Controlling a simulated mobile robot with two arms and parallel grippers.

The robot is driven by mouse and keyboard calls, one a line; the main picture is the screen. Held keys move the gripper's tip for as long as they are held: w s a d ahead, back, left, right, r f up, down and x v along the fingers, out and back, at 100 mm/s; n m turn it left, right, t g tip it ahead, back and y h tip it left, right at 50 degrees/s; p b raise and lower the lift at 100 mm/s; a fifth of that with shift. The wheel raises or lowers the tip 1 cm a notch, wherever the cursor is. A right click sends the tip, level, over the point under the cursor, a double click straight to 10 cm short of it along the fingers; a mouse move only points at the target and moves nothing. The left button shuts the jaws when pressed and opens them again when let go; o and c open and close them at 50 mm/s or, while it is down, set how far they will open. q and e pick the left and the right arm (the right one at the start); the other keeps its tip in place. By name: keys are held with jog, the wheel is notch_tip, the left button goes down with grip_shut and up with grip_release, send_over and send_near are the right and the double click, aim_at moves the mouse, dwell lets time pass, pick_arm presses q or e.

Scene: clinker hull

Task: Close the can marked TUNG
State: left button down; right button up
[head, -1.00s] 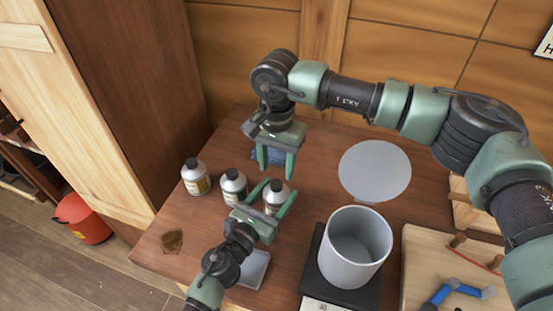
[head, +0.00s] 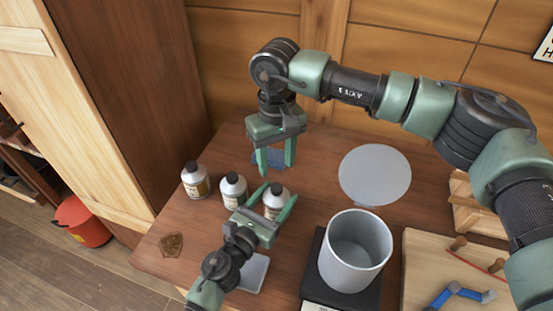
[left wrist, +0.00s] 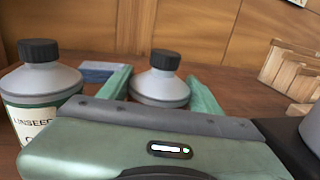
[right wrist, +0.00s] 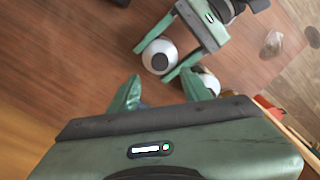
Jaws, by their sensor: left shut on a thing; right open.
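Three grey cans with black caps stand upright on the table. They are the left can (head: 195,181), the middle can (head: 232,191) and the right can (head: 274,203). My left gripper (head: 278,196) is shut on the right can, which also shows in the left wrist view (left wrist: 160,88). Its label is hidden, so I cannot read TUNG. Its black cap (right wrist: 160,61) is on top; I cannot tell how tight it sits. A neighbouring can (left wrist: 40,85) reads LINSEED. My right gripper (head: 276,165) is open and empty, behind and above the held can.
A blue cloth-like thing (head: 262,159) lies behind the cans. A grey pot (head: 352,262) stands on a black base at the right, with a round grey disc (head: 375,174) behind it. A wooden board (head: 425,255) is at far right.

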aim_at(277, 187)
jog(key=shift+f, duration=4)
grip_shut()
jog(key=shift+o, duration=0.2)
grip_release()
jog(key=shift+r, duration=0.1)
jog(key=shift+r, duration=2.2)
jog(key=o, duration=0.6)
